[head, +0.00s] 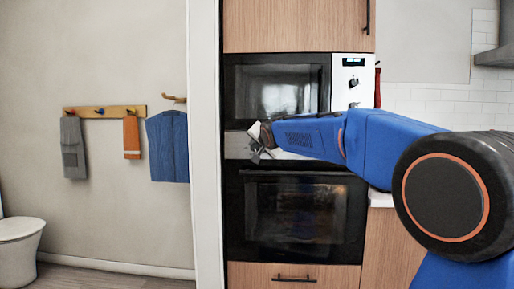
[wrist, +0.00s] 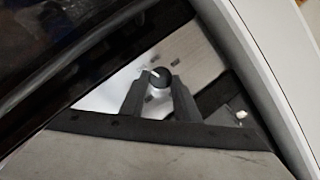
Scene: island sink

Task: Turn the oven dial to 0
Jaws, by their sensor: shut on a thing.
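The oven (head: 294,218) has a black glass door and sits below the microwave. Its silver control strip (head: 236,145) runs between the two. My gripper (head: 262,142) is at this strip, toward its left part, and the arm reaches in from the right. In the wrist view the dark round oven dial (wrist: 161,77) sits between the two fingertips of my gripper (wrist: 158,92), which is shut on it. A thin white mark on the dial points to the upper left in that view. Any numbers around the dial are too small to read. In the head view the gripper hides the dial.
The microwave (head: 276,88) is above, with its own knob panel (head: 351,82) at right. A drawer (head: 290,276) lies below the oven. A white wall edge (head: 206,140) stands close left of the oven. A small light knob (wrist: 241,114) shows in the wrist view.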

